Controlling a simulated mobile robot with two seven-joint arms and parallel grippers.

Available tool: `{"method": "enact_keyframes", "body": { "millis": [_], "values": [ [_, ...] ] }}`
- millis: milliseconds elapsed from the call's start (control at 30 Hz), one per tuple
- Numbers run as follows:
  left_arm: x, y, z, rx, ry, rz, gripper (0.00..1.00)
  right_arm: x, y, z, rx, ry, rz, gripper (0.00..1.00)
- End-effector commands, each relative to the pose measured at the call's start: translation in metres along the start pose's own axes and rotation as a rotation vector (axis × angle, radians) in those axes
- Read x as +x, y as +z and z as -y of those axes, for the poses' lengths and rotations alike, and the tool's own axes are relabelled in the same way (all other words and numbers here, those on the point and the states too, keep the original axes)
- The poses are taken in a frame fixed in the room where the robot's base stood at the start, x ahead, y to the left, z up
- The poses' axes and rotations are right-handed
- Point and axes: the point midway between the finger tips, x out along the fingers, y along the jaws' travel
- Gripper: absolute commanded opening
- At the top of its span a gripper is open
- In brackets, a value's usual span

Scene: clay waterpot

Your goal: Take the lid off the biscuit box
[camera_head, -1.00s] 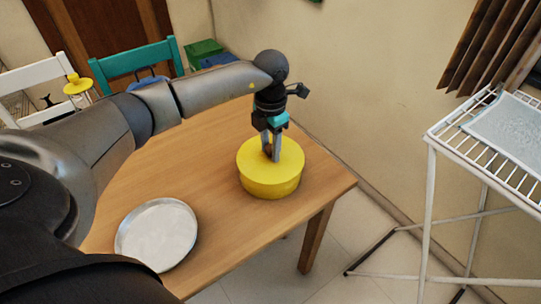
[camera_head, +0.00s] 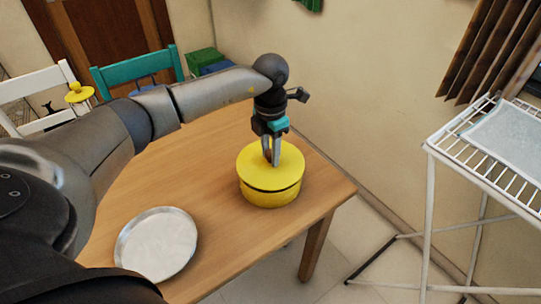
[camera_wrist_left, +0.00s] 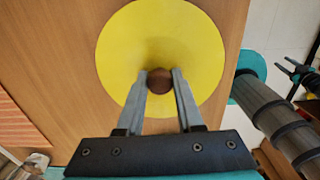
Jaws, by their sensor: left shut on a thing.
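The biscuit box (camera_head: 271,198) is round and yellow and stands on the wooden table. Its flat yellow lid (camera_head: 256,168) sits slightly above it, with a dark gap showing between lid and box. In the left wrist view the lid (camera_wrist_left: 120,50) is a yellow disc with a round brown knob (camera_wrist_left: 160,80) at its middle. My left gripper (camera_head: 271,160) points down over the lid and is shut on the knob, one finger on each side; its fingers also show in the left wrist view (camera_wrist_left: 161,84). A small dark claw shape at that view's right edge may be my right gripper (camera_wrist_left: 293,72); its jaws are unclear.
A round metal plate (camera_head: 156,244) lies on the table (camera_head: 215,215) at the front left, apart from the box. Bare tabletop lies between them. A white wire rack (camera_head: 430,190) stands at the right; a teal chair (camera_head: 135,65) and a white chair (camera_head: 40,85) stand behind.

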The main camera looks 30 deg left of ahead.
Motion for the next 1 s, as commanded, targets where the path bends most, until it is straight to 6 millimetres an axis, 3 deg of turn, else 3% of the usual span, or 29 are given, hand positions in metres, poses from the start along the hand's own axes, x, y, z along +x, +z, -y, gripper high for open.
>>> {"method": "enact_keyframes", "body": {
  "millis": [167, 333, 600, 800, 1000],
  "values": [
    [-0.036, 0.002, -0.001, 0.001, 0.002, 0.007, 0.00, -0.009, 0.002, 0.001, -0.003, -0.001, 0.006, 0.50],
    [-0.085, 0.001, -0.001, 0.001, 0.004, 0.007, 0.00, -0.019, 0.009, 0.005, -0.006, -0.008, 0.021, 0.50],
    [-0.155, 0.001, 0.000, 0.000, 0.002, 0.006, 0.00, -0.032, 0.022, 0.027, -0.006, -0.037, 0.047, 0.50],
    [-0.181, 0.000, 0.000, 0.000, 0.001, 0.003, 0.00, -0.035, 0.020, 0.030, -0.005, -0.041, 0.044, 0.50],
    [-0.188, 0.000, 0.000, 0.000, 0.000, 0.001, 0.00, -0.036, 0.017, 0.026, -0.005, -0.037, 0.038, 0.50]
  ]
}}
